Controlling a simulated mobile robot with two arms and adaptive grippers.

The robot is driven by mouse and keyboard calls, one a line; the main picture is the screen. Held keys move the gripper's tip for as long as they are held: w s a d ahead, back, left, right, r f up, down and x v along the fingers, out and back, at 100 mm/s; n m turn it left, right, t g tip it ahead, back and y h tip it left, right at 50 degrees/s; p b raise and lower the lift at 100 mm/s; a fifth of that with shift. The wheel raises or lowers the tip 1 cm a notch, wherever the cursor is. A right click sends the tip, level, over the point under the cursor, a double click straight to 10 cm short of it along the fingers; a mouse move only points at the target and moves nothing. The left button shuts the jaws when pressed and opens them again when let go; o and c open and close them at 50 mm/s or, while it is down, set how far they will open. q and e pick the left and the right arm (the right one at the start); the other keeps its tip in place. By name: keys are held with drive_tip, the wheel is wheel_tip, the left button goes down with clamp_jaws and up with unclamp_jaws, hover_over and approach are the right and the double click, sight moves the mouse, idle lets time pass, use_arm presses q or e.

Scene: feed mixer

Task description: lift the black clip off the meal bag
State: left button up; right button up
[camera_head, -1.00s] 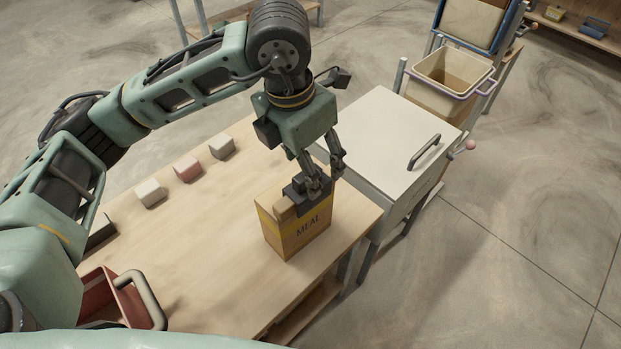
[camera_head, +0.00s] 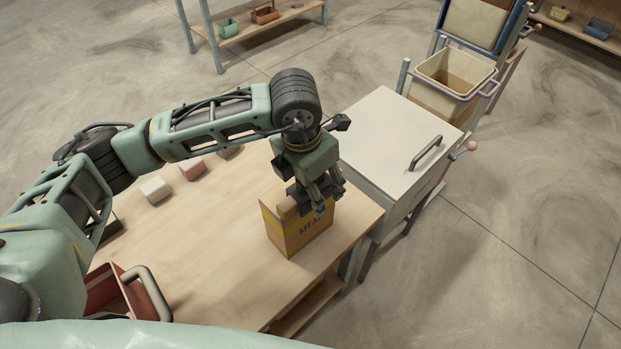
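The meal bag (camera_head: 290,236), tan with a yellow band and dark "MEAL" lettering, stands upright near the right end of the wooden table. My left gripper (camera_head: 325,206) points down at the bag's top and overlaps its upper front and lettering. The black clip (camera_head: 301,196) shows only as a dark patch at the bag's top, mostly hidden behind the fingers. The fingers are at the clip, but whether they are closed on it cannot be told. My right gripper is not in view.
White (camera_head: 156,189) and pink (camera_head: 192,170) blocks and a partly hidden block lie along the table's (camera_head: 215,235) far edge. A red container (camera_head: 108,290) with a grey handle is at front left. A white-topped cabinet (camera_head: 385,140) stands right of the table, with a cream bin (camera_head: 447,88) beyond.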

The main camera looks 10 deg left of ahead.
use_arm(q)
drive_tip(key=shift+c, duration=0.2)
drive_tip(key=c, duration=1)
drive_tip(key=shift+r+b, duration=0.55)
wheel_tip(320, 180, up, 2)
drive_tip(key=shift+d+r+b, duration=0.1)
drive_tip(key=shift+r+b, duration=0.15)
drive_tip(key=shift+b, duration=0.5)
drive_tip(key=s+a+r, duration=0.7)
drive_tip(key=s+r, duration=0.2)
drive_tip(key=r, duration=0.3)
drive_tip(key=shift+a+r+b, duration=0.15)
drive_tip(key=shift+a+b, duration=0.2)
drive_tip(key=shift+b, duration=0.1)
